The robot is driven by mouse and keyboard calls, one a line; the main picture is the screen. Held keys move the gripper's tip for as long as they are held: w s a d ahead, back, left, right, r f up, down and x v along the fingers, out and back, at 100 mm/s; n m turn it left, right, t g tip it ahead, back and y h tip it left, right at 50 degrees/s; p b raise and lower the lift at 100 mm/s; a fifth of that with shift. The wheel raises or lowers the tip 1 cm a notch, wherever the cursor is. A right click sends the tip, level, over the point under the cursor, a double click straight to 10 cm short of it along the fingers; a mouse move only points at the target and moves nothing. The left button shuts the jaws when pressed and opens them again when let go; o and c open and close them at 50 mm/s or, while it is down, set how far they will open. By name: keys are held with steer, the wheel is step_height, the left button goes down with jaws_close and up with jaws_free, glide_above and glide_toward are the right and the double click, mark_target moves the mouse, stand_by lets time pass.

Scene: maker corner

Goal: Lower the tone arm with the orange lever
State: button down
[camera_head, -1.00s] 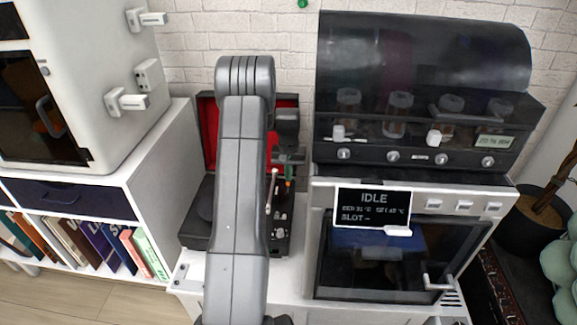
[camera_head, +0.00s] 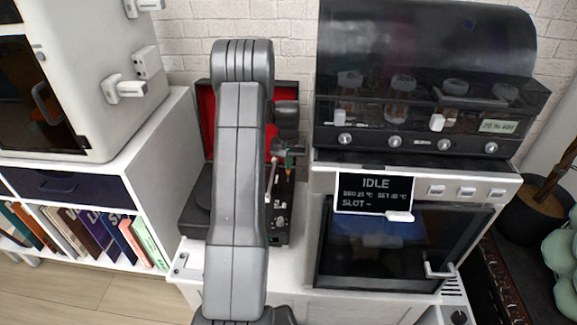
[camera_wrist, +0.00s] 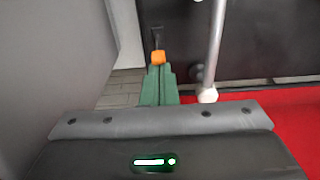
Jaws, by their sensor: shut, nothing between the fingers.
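The record player is an open black case (camera_head: 194,213) with a red-lined lid, mostly hidden behind my arm in the head view. Its silver tone arm (camera_wrist: 215,45) runs down the right of the wrist view and also shows as a pale rod in the head view (camera_head: 271,178). The orange lever (camera_wrist: 158,57) has a dark stem and lies just beyond my fingertips. My gripper (camera_wrist: 160,72) has green fingers, shut and empty, pointing at the lever. I cannot tell whether they touch it. In the head view my gripper (camera_head: 288,160) is small, over the case's right side.
A dark-fronted machine with an IDLE display (camera_head: 375,194) stands close on the right. A white shelf with books (camera_head: 100,232) and a white cabinet (camera_head: 95,95) stand on the left. A brick wall is behind. The red lining (camera_wrist: 290,120) is near my gripper in the wrist view.

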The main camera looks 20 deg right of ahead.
mark_target(288, 179)
steer(key=shift+s+a+t+b, duration=0.2)
steer(key=shift+t+b, duration=0.1)
steer(key=shift+b, duration=0.35)
steer(key=t+b, duration=0.1)
steer(key=b, duration=0.2)
steer(key=s+t+h+b, duration=0.1)
steer(key=b, duration=0.1)
steer(key=s+a+t+h+b, duration=0.1)
steer(key=b, duration=0.2)
steer(key=shift+f+t+b, duration=0.1)
steer(key=shift+t+b, duration=0.2)
steer(key=shift+t, duration=0.1)
steer(key=shift+d+r, duration=0.1)
steer(key=shift+r, duration=0.35)
steer(key=shift+r+p, duration=0.1)
steer(key=shift+p, duration=0.2)
steer(key=shift+r+p, duration=0.5)
steer(key=shift+r, duration=0.2)
steer(key=shift+r, duration=0.1)
